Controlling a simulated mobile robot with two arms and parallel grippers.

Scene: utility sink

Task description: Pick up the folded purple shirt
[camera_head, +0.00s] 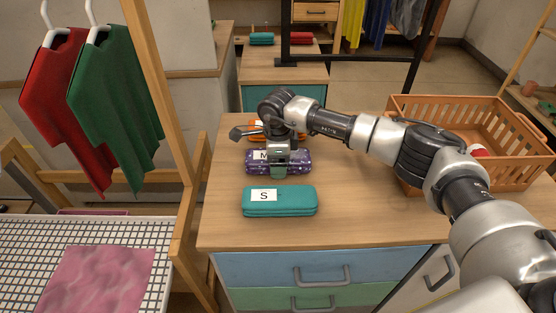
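The folded purple shirt (301,162) lies on the wooden countertop, with white dots and a white label marked "M". It lies between a folded orange shirt behind and a folded teal shirt in front. My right arm reaches in from the right, and my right gripper (279,168) points down at the middle of the purple shirt, covering part of it. The fingertips overlap the shirt in this view. I cannot tell whether they are closed on it. My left gripper is not in view.
The teal shirt (280,202) has an "S" label. The orange shirt (258,130) is partly hidden by my arm. An orange basket (520,168) stands at the right. Red (62,110) and green (115,105) shirts hang at left. The counter's front middle is clear.

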